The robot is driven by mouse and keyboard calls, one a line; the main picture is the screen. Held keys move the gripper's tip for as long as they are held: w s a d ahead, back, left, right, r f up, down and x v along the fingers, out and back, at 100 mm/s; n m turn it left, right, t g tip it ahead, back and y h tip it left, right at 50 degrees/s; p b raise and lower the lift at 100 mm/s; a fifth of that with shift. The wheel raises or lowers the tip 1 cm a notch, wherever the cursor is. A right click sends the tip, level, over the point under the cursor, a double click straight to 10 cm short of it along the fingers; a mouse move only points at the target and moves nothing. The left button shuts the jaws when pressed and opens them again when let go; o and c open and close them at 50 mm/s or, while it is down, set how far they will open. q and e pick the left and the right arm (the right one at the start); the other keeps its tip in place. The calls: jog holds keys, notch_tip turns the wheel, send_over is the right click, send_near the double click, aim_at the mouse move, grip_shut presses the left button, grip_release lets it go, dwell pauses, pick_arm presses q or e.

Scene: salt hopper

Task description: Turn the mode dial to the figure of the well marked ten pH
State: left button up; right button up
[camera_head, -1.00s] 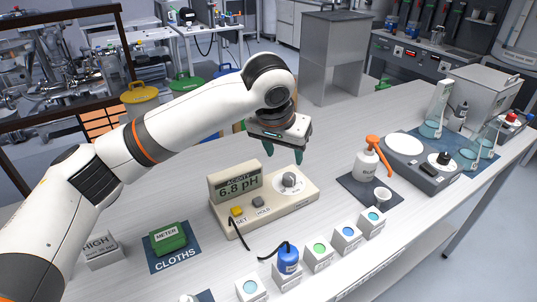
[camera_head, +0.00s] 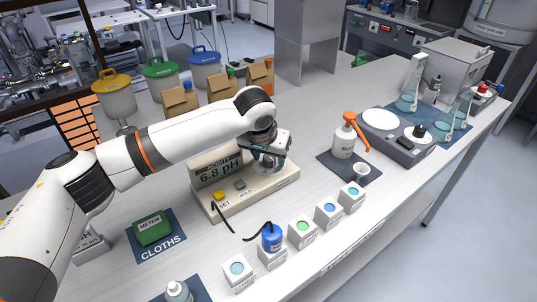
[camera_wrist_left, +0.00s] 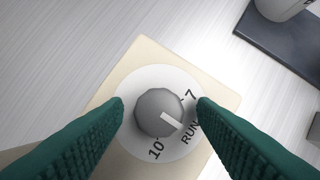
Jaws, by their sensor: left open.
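The grey mode dial (camera_wrist_left: 158,112) sits on a white disc marked 7, RUN and 10. Its white pointer is turned toward RUN. My left gripper (camera_wrist_left: 161,104) is open, with a green finger on each side of the dial and small gaps beside the knob. In the head view this gripper (camera_head: 268,160) is over the right end of the cream meter (camera_head: 232,203) and partly hides the dial. The meter's display (camera_head: 216,171) reads ACIDITY 6.8 pH. A blue probe (camera_head: 271,238) with a black cable stands in a well block in front. The well labels are too small to read.
Several well blocks (camera_head: 302,231) line the table's front edge. A spray bottle (camera_head: 344,142) and a small cup (camera_head: 361,173) stand to the right. Paper bags (camera_head: 222,86) stand behind the arm.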

pick_arm(q)
jog(key=shift+f, duration=0.1)
pick_arm(e)
jog(key=shift+a, duration=0.3)
